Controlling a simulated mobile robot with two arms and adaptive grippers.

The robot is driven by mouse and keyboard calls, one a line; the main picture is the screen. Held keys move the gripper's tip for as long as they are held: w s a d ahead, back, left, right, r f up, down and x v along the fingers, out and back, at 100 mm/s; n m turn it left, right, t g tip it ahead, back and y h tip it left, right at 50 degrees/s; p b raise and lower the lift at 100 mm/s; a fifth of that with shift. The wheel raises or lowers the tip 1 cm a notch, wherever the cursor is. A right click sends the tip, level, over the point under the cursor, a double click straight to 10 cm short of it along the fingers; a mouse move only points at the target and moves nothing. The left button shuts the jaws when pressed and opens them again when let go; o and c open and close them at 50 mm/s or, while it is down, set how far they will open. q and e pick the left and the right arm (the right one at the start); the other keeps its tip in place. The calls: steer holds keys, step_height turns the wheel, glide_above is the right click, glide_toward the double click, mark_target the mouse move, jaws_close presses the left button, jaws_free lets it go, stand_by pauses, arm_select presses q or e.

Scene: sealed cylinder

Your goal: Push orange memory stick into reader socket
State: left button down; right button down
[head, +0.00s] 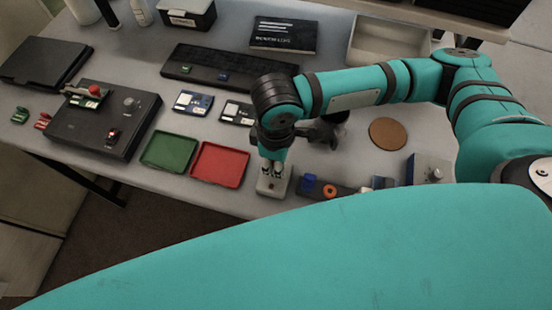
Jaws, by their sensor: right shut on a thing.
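My right gripper (272,163) points down over a small pale block (263,187) at the table's front edge. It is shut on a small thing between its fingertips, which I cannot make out. I cannot tell whether the orange piece is the memory stick. No reader socket can be made out for sure; the fingers partly hide the top of the pale block. My left gripper is not in view.
A green tray (169,151) and a red tray (219,164) lie left of the gripper. A dark box with a knob (103,120) is further left. A keyboard-like bar (226,70) lies behind. A brown disc (388,132) and a metal-faced box (431,168) are at right.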

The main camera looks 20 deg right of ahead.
steer(key=shift+p, duration=0.3)
stand_by(0.8)
steer(key=shift+p, duration=0.55)
stand_by(0.5)
steer(key=shift+p, duration=0.55)
steer(key=shift+f, duration=0.65)
steer(key=c, duration=1.2)
jaws_free()
